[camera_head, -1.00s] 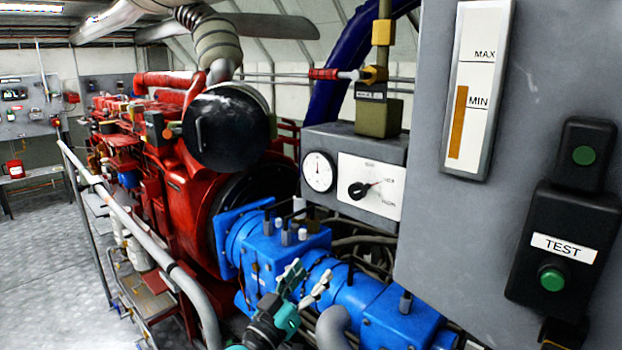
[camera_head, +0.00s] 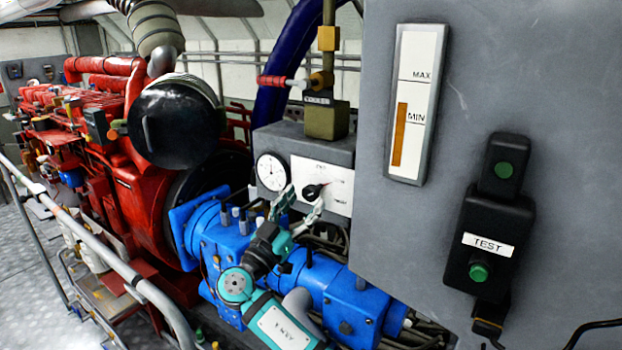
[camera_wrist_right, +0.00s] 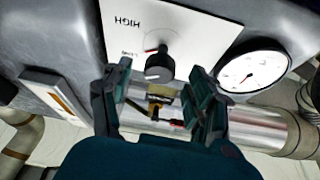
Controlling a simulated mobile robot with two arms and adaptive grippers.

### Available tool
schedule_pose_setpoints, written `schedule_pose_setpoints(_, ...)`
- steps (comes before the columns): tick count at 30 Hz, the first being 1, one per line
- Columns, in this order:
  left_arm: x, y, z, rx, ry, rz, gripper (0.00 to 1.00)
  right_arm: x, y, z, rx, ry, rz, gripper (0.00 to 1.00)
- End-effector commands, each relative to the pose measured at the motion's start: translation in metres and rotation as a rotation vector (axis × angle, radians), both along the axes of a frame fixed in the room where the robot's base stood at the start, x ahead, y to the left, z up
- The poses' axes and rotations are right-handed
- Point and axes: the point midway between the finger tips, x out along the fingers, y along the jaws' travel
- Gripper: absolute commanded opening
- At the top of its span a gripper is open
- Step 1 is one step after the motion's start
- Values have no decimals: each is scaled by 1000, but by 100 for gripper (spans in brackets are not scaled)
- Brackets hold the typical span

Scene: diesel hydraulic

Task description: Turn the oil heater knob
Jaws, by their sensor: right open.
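The black round knob (camera_head: 313,191) sits on a white plate (camera_head: 338,200) on the front of a grey box. In the right wrist view the knob (camera_wrist_right: 158,66) has a red pointer mark and stands beyond my fingertips, roughly between them. The plate carries the words LOW and HIGH. My right gripper (camera_head: 296,208) is open and empty, just in front of and below the knob. In the wrist view its two fingers (camera_wrist_right: 160,100) are spread apart, with no contact on the knob seen. My left gripper is not in view.
A round gauge (camera_head: 271,171) is beside the plate. Blue pump housings (camera_head: 325,282) lie below my right arm. A large grey cabinet (camera_head: 560,90) with a level gauge and a TEST button box (camera_head: 488,243) stands at right. A handrail (camera_head: 120,275) runs at left.

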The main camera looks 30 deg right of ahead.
Motion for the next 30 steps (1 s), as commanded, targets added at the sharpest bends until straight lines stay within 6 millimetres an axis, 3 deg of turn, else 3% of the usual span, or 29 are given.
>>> schedule_pose_setpoints(1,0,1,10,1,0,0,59,2,-8,9,-2,1,-4,59)
schedule_pose_setpoints(7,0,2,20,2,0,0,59,10,-28,15,-2,1,-1,59)
schedule_pose_setpoints(18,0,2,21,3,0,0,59,12,-33,14,0,0,0,59)
schedule_pose_setpoints(30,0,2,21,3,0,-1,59,12,-32,14,0,0,0,8)
